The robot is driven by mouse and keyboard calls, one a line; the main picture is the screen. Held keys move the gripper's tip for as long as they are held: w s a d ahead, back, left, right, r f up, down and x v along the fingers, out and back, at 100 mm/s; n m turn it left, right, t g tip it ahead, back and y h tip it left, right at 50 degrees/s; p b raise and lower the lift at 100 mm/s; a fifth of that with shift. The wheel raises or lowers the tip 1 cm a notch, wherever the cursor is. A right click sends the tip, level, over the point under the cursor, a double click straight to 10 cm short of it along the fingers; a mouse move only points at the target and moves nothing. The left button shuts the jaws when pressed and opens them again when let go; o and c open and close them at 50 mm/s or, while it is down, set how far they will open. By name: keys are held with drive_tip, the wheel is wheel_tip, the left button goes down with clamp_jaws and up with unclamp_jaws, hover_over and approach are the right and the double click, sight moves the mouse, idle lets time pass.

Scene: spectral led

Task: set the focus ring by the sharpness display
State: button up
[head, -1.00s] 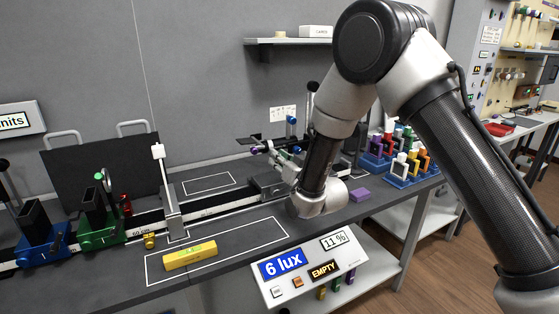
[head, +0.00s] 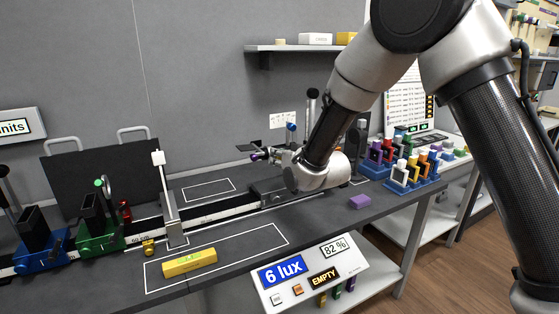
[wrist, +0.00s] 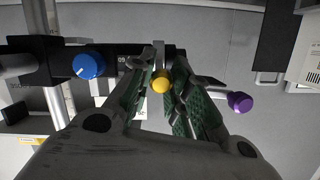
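A tilted display panel (head: 314,272) hangs at the bench front and reads "6 lux", "82 %" (head: 335,246) and "EMPTY". In the wrist view my gripper (wrist: 162,72) has its two green-padded fingers apart, on either side of a small yellow knob (wrist: 161,83). I cannot tell whether the fingers touch it. A blue knob (wrist: 88,66) is left of the fingers and a purple knob (wrist: 240,102) is right. None of these is clearly the focus ring. In the head view my arm hides the gripper fingers over the rail's far end.
A rail (head: 205,218) runs along the bench, with blue (head: 40,245) and green (head: 98,235) carriers at left. Coloured holders (head: 400,172) stand at right. A shelf (head: 300,47) is above.

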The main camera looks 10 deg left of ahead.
drive_tip(key=o, duration=0.4)
drive_tip(key=v, duration=1.2)
drive_tip(key=shift+r, duration=0.1)
